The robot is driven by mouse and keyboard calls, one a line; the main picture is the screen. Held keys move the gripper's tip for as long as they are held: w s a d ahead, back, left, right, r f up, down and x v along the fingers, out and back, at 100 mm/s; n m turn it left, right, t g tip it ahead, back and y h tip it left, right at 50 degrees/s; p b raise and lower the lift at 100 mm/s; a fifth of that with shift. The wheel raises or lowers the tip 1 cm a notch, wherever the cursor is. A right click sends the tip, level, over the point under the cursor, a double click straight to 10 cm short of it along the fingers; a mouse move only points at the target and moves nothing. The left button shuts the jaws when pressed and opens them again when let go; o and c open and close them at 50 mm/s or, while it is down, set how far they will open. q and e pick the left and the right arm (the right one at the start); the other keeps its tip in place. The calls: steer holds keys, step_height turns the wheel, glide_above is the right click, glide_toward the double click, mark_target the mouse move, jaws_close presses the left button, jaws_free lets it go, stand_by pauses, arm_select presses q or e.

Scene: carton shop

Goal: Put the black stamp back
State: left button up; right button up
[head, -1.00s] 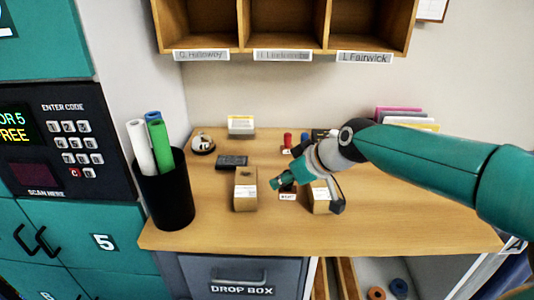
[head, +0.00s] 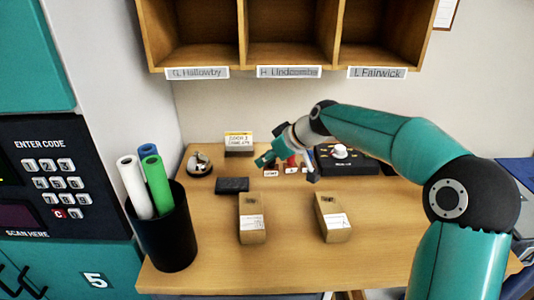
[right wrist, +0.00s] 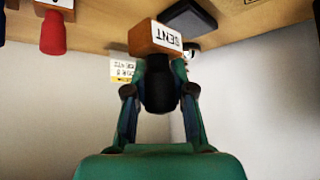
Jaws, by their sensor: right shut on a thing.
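My right gripper (head: 288,168) is over the back of the desk, beside the small white labels. In the right wrist view, the gripper (right wrist: 160,95) is shut on the black handle of the black stamp (right wrist: 160,80). The stamp's wooden block (right wrist: 152,37) has a white label reading SENT and points toward the desk top; I cannot tell whether it touches. The red stamp (right wrist: 55,35) stands to one side; its red handle also shows in the head view (head: 291,159). The black stamp is mostly hidden by my gripper in the head view. My left gripper is not in view.
Two cartons (head: 252,218) (head: 332,217) stand on the desk front. A dark ink pad (head: 232,185), a bell (head: 199,164), a sign (head: 239,142) and a black device (head: 352,161) are farther back. A black bin of rolls (head: 163,230) stands left. Cubbies (head: 285,58) hang above.

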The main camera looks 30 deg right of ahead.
steer(key=w+d+p, duration=0.1)
steer(key=w, duration=0.1)
steer(key=w+d+f+p, duration=0.1)
steer(key=w+d, duration=0.1)
steer(key=w, duration=0.1)
steer(key=w+d+f+p, duration=0.1)
steer(key=w+d, duration=0.1)
steer(key=w, duration=0.1)
steer(key=shift+w+d, duration=0.15)
steer(key=shift+f+p, duration=0.3)
steer(key=shift+f, duration=0.45)
step_height(320, 180, down, 3)
steer(key=shift+p, duration=0.3)
steer(key=shift+w+d+f, duration=0.1)
steer(key=shift+w+f, duration=0.1)
steer(key=shift+f, duration=0.05)
steer(key=o, duration=0.9)
steer(key=shift+f, duration=0.1)
steer(key=shift+s, duration=0.1)
